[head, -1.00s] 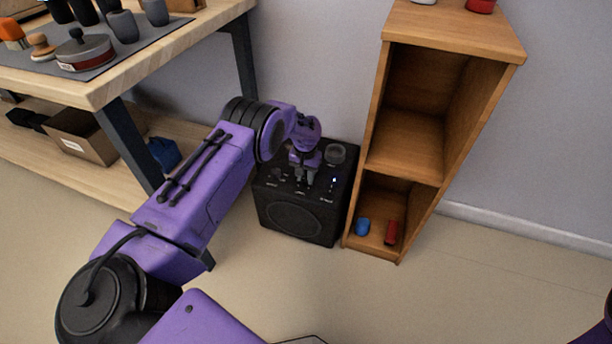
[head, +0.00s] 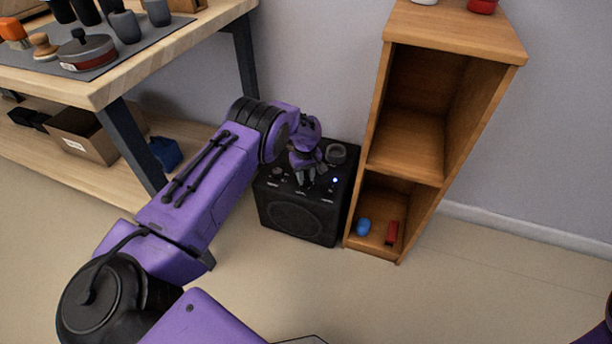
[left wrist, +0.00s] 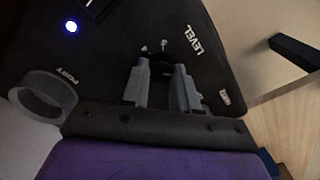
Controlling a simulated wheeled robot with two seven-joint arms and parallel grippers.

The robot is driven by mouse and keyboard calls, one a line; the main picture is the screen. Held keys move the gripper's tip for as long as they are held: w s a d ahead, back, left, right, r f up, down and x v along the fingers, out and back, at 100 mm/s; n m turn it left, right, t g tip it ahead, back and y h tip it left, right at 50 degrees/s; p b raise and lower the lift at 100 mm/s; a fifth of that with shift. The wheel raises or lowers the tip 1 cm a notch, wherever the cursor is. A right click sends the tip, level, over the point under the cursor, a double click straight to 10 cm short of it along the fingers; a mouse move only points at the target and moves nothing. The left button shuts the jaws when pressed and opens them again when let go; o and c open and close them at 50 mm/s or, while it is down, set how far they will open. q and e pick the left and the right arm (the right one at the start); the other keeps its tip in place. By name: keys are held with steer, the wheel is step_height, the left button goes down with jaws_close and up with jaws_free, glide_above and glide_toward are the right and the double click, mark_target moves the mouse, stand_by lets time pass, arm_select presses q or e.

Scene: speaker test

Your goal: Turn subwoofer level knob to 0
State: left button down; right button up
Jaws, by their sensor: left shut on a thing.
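The subwoofer (head: 303,220) is a black box on the floor between the workbench and the wooden shelf. Its top panel carries knobs, small white labels and a lit light (head: 335,180). My left gripper (head: 308,180) reaches down onto that panel. In the left wrist view, my left gripper (left wrist: 162,70) is shut on the dark level knob (left wrist: 161,75), beside the label "LEVEL" (left wrist: 202,40). The fingers hide much of the knob, and I cannot read its setting. My right gripper is not in view.
A round port (head: 335,153) rises from the subwoofer's top near the left gripper; its ring shows in the left wrist view (left wrist: 20,97). The wooden shelf (head: 372,130) stands close on the right. The workbench (head: 170,55) is at the left. Floor in front is clear.

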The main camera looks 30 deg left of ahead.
mark_target(306, 178)
arm_select(q)
steer(key=shift+w+r+n, duration=0.1)
steer(key=shift+n, duration=0.3)
steer(key=c, duration=0.9)
jaws_free()
steer(key=shift+o, duration=0.2)
step_height(306, 178, up, 10)
steer(key=p, duration=0.3)
steer(key=shift+r, duration=0.2)
